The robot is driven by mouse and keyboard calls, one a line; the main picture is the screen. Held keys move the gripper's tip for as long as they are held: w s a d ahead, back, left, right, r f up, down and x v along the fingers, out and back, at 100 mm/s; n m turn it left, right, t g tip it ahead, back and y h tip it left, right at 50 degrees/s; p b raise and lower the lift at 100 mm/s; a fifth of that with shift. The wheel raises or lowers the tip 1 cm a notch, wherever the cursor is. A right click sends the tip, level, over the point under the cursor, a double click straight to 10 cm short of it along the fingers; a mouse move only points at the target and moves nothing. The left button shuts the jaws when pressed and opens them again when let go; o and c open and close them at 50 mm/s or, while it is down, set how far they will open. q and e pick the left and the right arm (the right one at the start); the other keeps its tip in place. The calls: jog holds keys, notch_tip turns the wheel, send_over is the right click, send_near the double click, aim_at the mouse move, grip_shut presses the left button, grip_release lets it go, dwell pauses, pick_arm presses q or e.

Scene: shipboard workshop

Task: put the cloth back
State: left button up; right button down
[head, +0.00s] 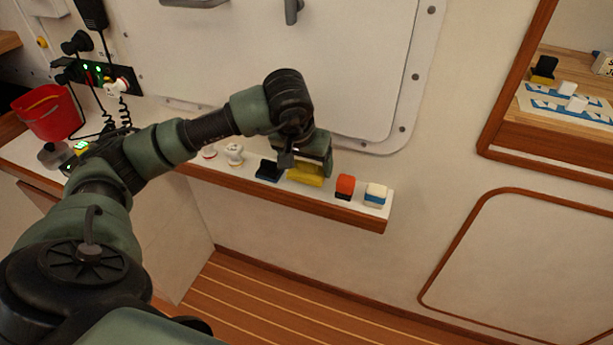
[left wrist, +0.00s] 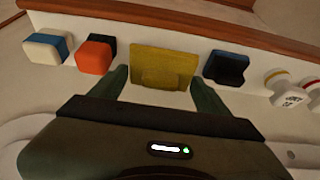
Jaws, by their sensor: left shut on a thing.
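The yellow cloth (head: 305,180), a small folded-looking block, is at the narrow white shelf (head: 325,196) below the big wall panel. My left gripper (head: 308,165) reaches down over it from above and is shut on it. In the left wrist view the yellow cloth (left wrist: 163,64) sits between the two fingers of the left gripper (left wrist: 162,90). I cannot tell whether its underside touches the shelf. My right gripper is not in view.
A dark blue block (head: 268,171) is close to the left of the cloth. To its right are an orange-and-black block (head: 345,187) and a white-and-blue block (head: 376,194). White bottle-like pieces (head: 234,154) and a red bucket (head: 48,112) stand further left.

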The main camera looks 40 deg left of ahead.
aim_at(306, 170)
pick_arm(q)
jog(key=shift+f, duration=0.15)
notch_tip(306, 170, down, 2)
jog(key=shift+d+f+b, duration=0.1)
jog(key=shift+f+b, duration=0.15)
jog(key=shift+b, duration=0.7)
jog(key=shift+f, duration=0.35)
jog(key=shift+w, duration=0.2)
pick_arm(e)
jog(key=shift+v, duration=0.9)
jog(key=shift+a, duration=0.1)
pick_arm(q)
jog(key=o, duration=0.9)
jog(key=shift+f, duration=0.1)
jog(key=shift+o, duration=0.2)
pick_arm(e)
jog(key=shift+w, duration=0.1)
